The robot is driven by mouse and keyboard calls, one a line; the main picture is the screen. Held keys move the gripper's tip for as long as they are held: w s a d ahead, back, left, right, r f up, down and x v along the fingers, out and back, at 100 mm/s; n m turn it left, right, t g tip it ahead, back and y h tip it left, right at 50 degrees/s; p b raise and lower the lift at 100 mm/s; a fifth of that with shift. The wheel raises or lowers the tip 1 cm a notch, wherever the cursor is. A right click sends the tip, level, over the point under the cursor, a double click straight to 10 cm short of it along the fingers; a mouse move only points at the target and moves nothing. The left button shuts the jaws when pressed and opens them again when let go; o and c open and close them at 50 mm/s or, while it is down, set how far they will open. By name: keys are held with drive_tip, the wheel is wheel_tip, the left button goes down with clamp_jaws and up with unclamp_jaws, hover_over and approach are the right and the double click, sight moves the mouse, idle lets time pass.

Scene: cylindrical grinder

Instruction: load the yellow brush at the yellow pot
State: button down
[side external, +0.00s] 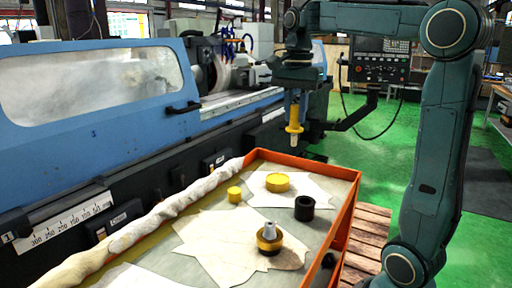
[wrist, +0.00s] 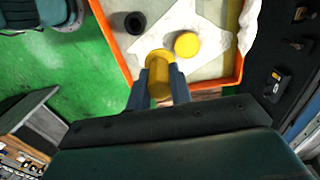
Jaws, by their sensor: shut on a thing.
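My gripper (side external: 294,100) is shut on the yellow brush (side external: 294,127), which hangs upright with its pale tip down. It is held well above the far end of the orange tray. In the wrist view the brush (wrist: 159,77) sits between my two dark fingers (wrist: 160,88). A wide, low round yellow thing, apparently the yellow pot (side external: 277,182), stands on a pale sheet at the tray's far end. In the wrist view the pot (wrist: 187,44) lies just right of and beyond the brush, apart from it. The brush's tip is hidden in the wrist view.
The orange-rimmed tray (side external: 352,196) also holds a small yellow cylinder (side external: 234,194), a black cup (side external: 304,208) and a yellow-black piece with a grey cone (side external: 269,238). A crumpled pale cloth roll (side external: 150,215) lies along its left edge. The blue grinder (side external: 95,90) stands behind left.

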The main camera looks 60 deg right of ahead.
drive_tip(key=w+d+f, duration=0.5)
drive_tip(key=w+f, duration=0.1)
drive_tip(key=f, duration=0.1)
drive_tip(key=shift+w+d, duration=0.15)
drive_tip(key=shift+w, duration=0.25)
wheel_tip(320, 180, down, 6)
idle(0.6)
drive_tip(key=shift+f, duration=0.65)
idle(2.5)
drive_tip(key=shift+r, duration=0.1)
wheel_tip(320, 180, up, 7)
idle(1.2)
idle(0.5)
